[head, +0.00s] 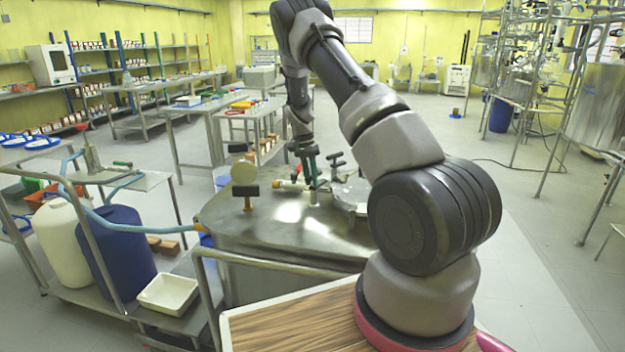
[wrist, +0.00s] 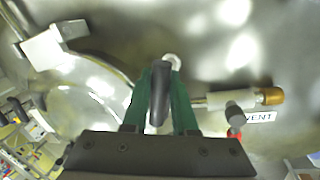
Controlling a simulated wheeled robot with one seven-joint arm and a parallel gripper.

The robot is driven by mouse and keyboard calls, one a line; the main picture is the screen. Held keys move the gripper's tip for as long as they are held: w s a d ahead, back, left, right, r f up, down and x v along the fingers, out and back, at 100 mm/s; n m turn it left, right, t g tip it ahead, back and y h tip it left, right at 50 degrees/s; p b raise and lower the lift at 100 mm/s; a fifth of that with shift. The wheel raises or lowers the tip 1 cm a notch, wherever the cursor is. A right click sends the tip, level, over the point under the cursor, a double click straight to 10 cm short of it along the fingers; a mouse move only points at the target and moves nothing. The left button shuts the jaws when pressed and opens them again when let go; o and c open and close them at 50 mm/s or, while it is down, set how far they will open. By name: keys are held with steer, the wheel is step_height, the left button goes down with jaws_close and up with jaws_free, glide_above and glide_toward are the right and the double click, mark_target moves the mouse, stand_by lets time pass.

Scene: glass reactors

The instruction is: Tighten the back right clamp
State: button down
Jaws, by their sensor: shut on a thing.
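My gripper (head: 312,184) is above the steel vessel lid (head: 270,225) in the head view. In the wrist view its two green fingers (wrist: 164,100) are shut on a dark elongated clamp handle (wrist: 159,92), one finger on each side. A small pale round end shows just beyond the fingertips. In the head view the arm and fingers hide most of this clamp. Another black T-shaped handle (head: 337,161) stands just right of my gripper. A further black-topped one (head: 246,190) stands nearer the lid's left edge. Whether the held clamp is tight cannot be seen.
A valve with a brass-coloured end (wrist: 272,96) and a VENT label (wrist: 259,117) are close to the right finger. A pale block (wrist: 42,48) is at the upper left. A railing (head: 285,256) borders the vessel in front.

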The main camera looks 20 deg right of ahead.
steer(key=m, duration=0.4)
steer(key=shift+w+a+m+y, duration=0.15)
steer(key=shift+w+m+y, duration=0.15)
steer(key=shift+w+y, duration=0.1)
steer(key=shift+w+m+y, duration=0.15)
steer(key=shift+m+y, duration=0.05)
steer(key=shift+m, duration=1.05)
steer(key=shift+w+m+y, duration=0.15)
steer(key=shift+m+y, duration=0.05)
steer(key=shift+m, duration=1.05)
steer(key=c, duration=0.7)
jaws_free()
step_height(320, 180, up, 11)
steer(key=w, duration=0.2)
steer(key=shift+d+f, duration=0.15)
steer(key=shift+d, duration=0.1)
